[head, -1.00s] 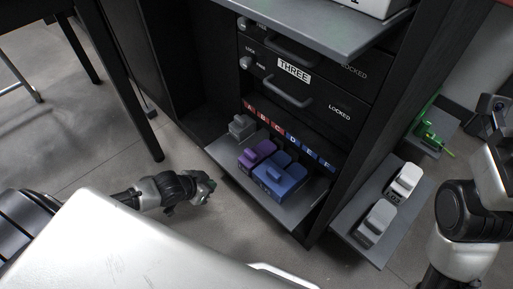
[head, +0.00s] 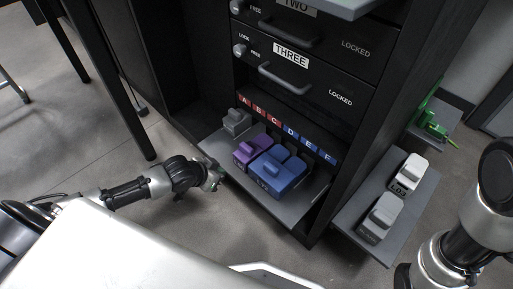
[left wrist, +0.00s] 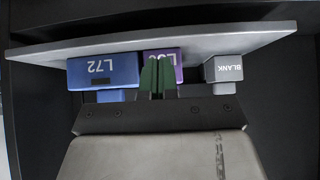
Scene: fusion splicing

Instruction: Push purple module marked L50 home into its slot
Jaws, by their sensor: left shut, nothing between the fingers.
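The purple module (head: 252,149) sits on the pulled-out grey shelf, between a grey blank module (head: 237,122) and a blue module (head: 276,174). In the left wrist view the purple module (left wrist: 174,59) is partly hidden behind my fingers, so its label is only partly readable. My left gripper (head: 214,180) is low at the shelf's left front edge. Its green fingers (left wrist: 158,62) are shut and empty, pointing at the purple module's labelled face; I cannot tell if they touch it. My right gripper is not in view.
The grey shelf (head: 218,153) has slots lettered A to F behind it. The blue module (left wrist: 103,69) is marked L72. Locked drawers (head: 300,87) stand above. A side shelf (head: 349,220) holds two light modules (head: 381,217). A dark table leg (head: 128,115) stands at left.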

